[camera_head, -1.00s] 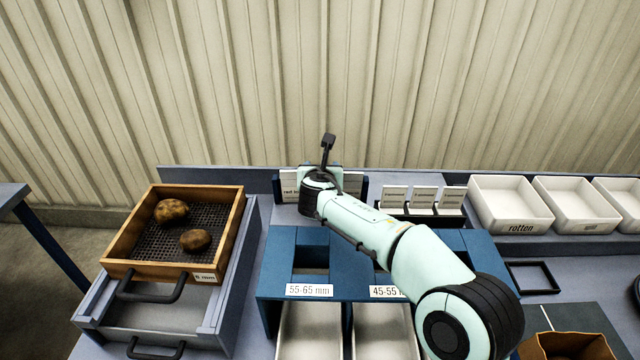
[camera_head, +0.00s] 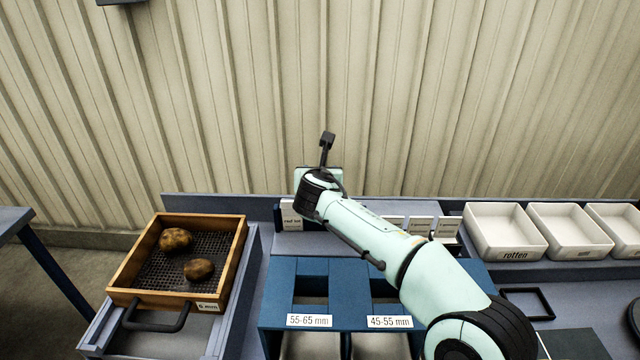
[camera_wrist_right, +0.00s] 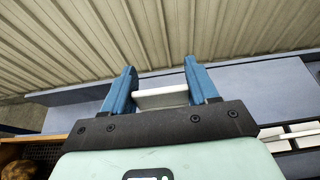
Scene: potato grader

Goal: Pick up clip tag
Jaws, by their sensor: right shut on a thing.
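My right gripper (camera_wrist_right: 159,70) has its two blue fingers closed on a white, flat piece, which I take to be the clip tag (camera_wrist_right: 162,98). The tag spans the gap between the fingers, and its face is not readable from here. In the head view my right wrist is above the back of the bench, behind the blue rack, and hides the fingers and the tag. A white card (camera_head: 291,216) stands just left of the wrist, and several small cards (camera_head: 446,227) stand to its right, partly behind my arm. My left gripper is not in view.
A wooden sieve tray (camera_head: 233,262) with two potatoes stands at left. The blue rack (camera_head: 345,282), labelled 55-65 mm and 45-55 mm, is in front, below my right arm. White bins (camera_head: 505,252), one marked rotten, line the back right. A corrugated wall (camera_head: 450,90) rises behind.

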